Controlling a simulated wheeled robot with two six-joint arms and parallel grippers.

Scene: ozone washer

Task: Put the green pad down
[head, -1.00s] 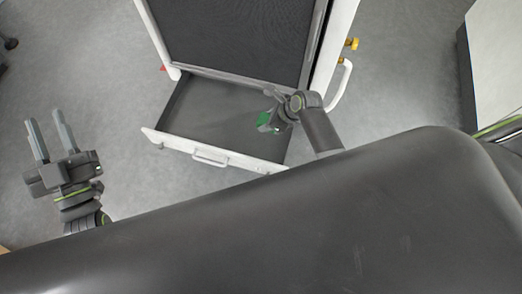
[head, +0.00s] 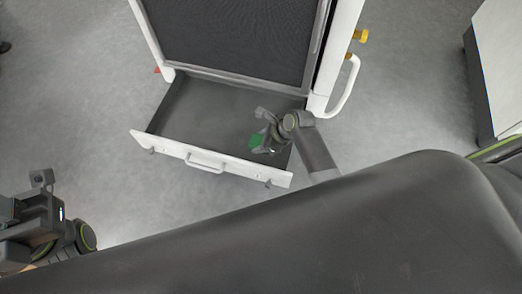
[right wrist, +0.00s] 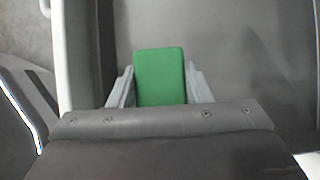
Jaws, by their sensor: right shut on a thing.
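The green pad (head: 257,141) is held by my right gripper (head: 262,130) over the right part of the open drawer (head: 195,107). In the right wrist view the pad (right wrist: 160,76) stands out between the two grey fingers (right wrist: 160,88), with the drawer's grey floor (right wrist: 245,50) behind it. I cannot tell whether the pad touches the drawer floor. My left gripper (head: 22,205) is at the lower left edge of the head view, partly cut off and away from the drawer. Its finger opening does not show clearly.
The drawer's white front (head: 235,172) with its handle (head: 205,160) faces me. It is pulled out of a cabinet with a dark mesh top (head: 230,35) and a white side handle (head: 347,88). Another white cabinet (head: 500,60) stands at the right. The rest of the drawer looks empty.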

